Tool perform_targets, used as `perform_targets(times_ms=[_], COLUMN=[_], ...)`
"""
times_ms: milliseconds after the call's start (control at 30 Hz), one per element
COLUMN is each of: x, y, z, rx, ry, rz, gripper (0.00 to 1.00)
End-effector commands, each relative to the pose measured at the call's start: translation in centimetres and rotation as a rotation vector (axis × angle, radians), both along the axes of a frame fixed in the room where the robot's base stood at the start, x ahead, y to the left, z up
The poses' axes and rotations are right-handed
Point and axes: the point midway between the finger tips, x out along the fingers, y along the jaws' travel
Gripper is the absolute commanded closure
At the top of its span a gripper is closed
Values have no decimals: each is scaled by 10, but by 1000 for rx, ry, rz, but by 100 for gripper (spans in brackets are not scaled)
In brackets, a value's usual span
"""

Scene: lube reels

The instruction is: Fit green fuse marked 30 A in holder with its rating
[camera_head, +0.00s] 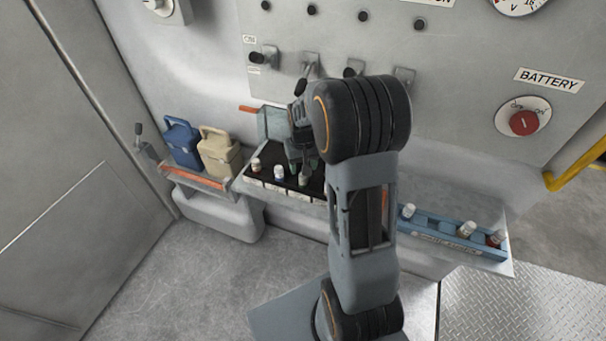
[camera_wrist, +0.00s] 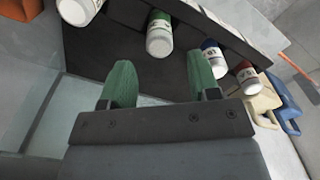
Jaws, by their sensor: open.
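A white fuse with a green band (camera_wrist: 159,33) stands in the black fuse block, just past my fingertips in the wrist view; its marking is too small to read. Its pale body (camera_head: 303,180) shows below my gripper in the head view. The black block (camera_head: 247,178) bears labels along its front, also too small to read. Blue-banded (camera_wrist: 212,58) and red-banded (camera_wrist: 245,75) fuses stand beside the green one, and another fuse (camera_wrist: 78,10) is cut off at the top. My gripper (camera_wrist: 161,82) is open, its green fingers apart with nothing between them.
A blue rack (camera_head: 440,228) with several fuses lies on the shelf at right. A blue jug (camera_head: 181,142) and a beige jug (camera_head: 219,155) stand at left. Levers and a red battery switch (camera_head: 523,122) are on the panel above. My arm hides part of the shelf.

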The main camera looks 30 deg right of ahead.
Motion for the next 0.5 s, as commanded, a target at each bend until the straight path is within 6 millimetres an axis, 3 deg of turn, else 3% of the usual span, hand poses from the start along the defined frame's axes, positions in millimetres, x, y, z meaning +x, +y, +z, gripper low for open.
perform_targets(times_ms=[200,500], x=[0,-7], y=[0,7], z=[38,69], rx=[0,-4], ry=[-2,-18], rz=[0,10], gripper=[44,44])
